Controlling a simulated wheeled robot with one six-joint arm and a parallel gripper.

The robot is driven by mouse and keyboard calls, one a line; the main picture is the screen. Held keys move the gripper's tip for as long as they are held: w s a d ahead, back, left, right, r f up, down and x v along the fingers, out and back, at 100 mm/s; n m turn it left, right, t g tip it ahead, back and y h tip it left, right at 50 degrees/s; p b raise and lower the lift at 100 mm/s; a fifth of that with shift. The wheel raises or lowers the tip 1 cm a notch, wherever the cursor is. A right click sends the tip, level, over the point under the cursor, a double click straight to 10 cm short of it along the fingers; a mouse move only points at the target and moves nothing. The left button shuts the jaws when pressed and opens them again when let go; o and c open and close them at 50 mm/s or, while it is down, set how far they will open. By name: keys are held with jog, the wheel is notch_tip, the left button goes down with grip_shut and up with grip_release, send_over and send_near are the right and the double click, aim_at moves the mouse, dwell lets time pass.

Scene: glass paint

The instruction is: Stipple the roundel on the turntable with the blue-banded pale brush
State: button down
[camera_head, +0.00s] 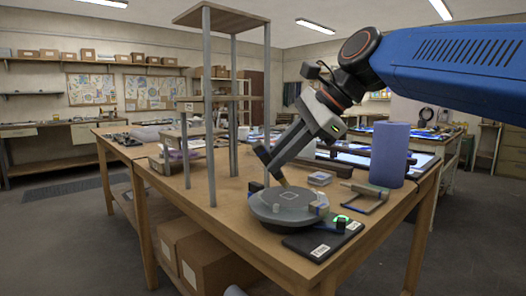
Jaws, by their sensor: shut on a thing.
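The grey round turntable (268,213) stands near the front of the wooden table. A small roundel with a pale square outline (289,195) appears to lie on its top; its edge is hard to make out. My gripper (266,162) reaches down from the upper right and is shut on a slim brush. The brush's pale tan tip (284,183) points down just above or at the turntable's top, left of the outline's centre; I cannot tell whether it touches. The jaws hide most of the brush, and its blue band cannot be made out.
A black pad (310,244) with a label and a green-lit block lies right in front of the turntable. A blue-violet cylinder (390,155) stands behind right. A tall wooden shelf stand (212,150) rises close on the left. The table's front-left top is clear.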

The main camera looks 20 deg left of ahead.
jog(key=w+d, duration=0.3)
jog(key=d, duration=0.2)
jog(key=a, duration=0.2)
jog(key=w+a, duration=0.2)
jog(key=a, duration=0.1)
jog(key=shift+a, duration=0.35)
jog(key=shift+s+a, duration=0.1)
jog(key=shift+s, duration=0.1)
jog(key=s+d, duration=0.3)
jog(key=s, duration=0.6)
jog(key=shift+d+f, duration=0.2)
jog(key=shift+d, duration=0.2)
jog(key=shift+f, duration=0.5)
dwell(1.0)
jog(key=shift+r, duration=0.1)
jog(key=shift+r, duration=1.05)
